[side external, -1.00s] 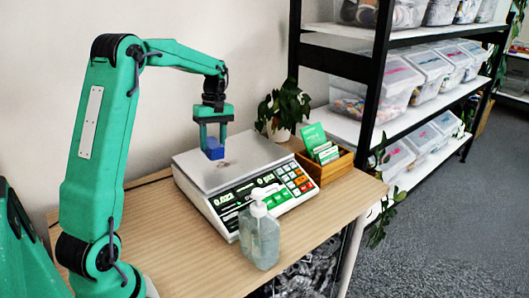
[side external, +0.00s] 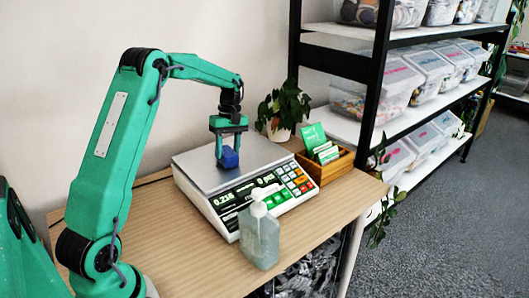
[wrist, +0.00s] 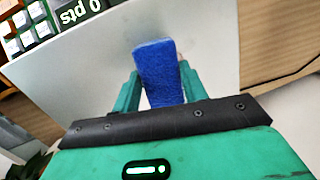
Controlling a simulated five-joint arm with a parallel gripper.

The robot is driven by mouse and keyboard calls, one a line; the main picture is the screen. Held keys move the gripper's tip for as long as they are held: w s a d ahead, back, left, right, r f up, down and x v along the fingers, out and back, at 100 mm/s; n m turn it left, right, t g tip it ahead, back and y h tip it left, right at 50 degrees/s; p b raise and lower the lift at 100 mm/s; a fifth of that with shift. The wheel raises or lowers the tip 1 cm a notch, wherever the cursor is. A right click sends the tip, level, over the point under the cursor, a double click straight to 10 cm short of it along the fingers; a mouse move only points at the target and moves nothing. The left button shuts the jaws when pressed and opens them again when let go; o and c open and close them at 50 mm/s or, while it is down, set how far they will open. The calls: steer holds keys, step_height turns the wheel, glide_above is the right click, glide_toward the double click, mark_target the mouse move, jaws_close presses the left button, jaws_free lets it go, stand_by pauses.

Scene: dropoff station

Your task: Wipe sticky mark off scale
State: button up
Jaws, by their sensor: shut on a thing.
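A blue sponge (side external: 229,159) is held between the fingers of my gripper (side external: 227,152), which is shut on it. The scale (side external: 205,180) has a flat grey metal plate and a front panel with a lit display. The sponge's lower end appears to rest on the plate near the middle, and the display reads about 0.216. In the wrist view the blue sponge (wrist: 157,65) points toward the scale plate (wrist: 80,75) between the green fingers of my gripper (wrist: 158,85). No mark shows clearly on the plate now; the sponge may cover it.
A clear pump bottle (side external: 259,238) stands in front of the scale. A wooden box of green-and-white cards (side external: 324,165) is to the right, and a potted plant (side external: 281,110) behind. Bare table (side external: 180,255) lies front left. A shelf with bins (side external: 385,85) stands further right.

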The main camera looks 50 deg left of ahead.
steer(key=shift+w, duration=1.35)
steer(key=shift+s+f, duration=0.1)
steer(key=shift+s, duration=3.55)
steer(key=shift+s+r, duration=0.15)
steer(key=shift+r, duration=3.9)
steer(key=shift+c, duration=0.2)
step_height(320, 180, up, 4)
steer(key=m, duration=0.9)
steer(key=shift+a+f+t, duration=0.1)
steer(key=shift+t, duration=0.2)
steer(key=shift+f, duration=0.1)
